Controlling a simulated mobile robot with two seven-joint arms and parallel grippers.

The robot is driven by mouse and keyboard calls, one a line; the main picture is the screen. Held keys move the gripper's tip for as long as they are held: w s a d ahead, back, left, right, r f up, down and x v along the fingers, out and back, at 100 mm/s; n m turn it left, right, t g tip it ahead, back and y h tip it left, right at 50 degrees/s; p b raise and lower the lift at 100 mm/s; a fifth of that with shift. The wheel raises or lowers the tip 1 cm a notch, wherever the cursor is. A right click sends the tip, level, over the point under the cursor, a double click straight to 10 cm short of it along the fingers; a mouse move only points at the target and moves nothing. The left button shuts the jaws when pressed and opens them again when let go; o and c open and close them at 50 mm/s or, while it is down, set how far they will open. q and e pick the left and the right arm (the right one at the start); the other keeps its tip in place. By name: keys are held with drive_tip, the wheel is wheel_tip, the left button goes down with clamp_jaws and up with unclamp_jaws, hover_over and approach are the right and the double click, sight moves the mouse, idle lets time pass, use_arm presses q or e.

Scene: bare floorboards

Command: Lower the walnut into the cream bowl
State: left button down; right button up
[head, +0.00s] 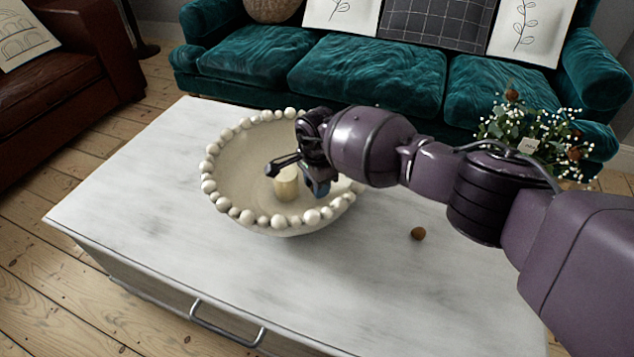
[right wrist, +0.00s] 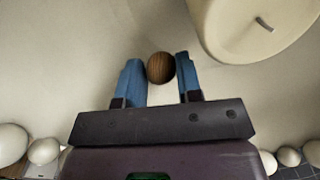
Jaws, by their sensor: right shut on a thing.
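The cream bowl (head: 232,172), with a rim of round beads, stands on the marble-topped table. My right gripper (head: 300,178) is inside the bowl's outline, pointing down. In the right wrist view it is shut on a brown, streaked round walnut (right wrist: 160,67), held between the blue fingertips (right wrist: 159,80). The bowl's pale inner surface fills the view behind it; I cannot tell whether the walnut touches it. In the head view the walnut is hidden by the gripper. My left gripper is not in view.
A cream candle (head: 286,185) stands in the bowl, close beside the gripper; it also shows in the right wrist view (right wrist: 250,25). Another small brown ball (head: 418,233) lies on the table (head: 130,205) right of the bowl. Flowers (head: 530,135) stand at the right. The table's left side is clear.

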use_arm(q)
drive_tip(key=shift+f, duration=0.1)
use_arm(e)
drive_tip(key=shift+f, duration=1)
idle(0.6)
drive_tip(key=o, duration=1)
wheel_tip(320, 180, up, 10)
drive_tip(key=p, duration=0.3)
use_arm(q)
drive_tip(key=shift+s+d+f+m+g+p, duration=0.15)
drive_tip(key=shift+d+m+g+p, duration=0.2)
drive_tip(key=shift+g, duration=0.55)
use_arm(e)
drive_tip(key=shift+a+r, duration=0.1)
drive_tip(key=shift+r, duration=0.45)
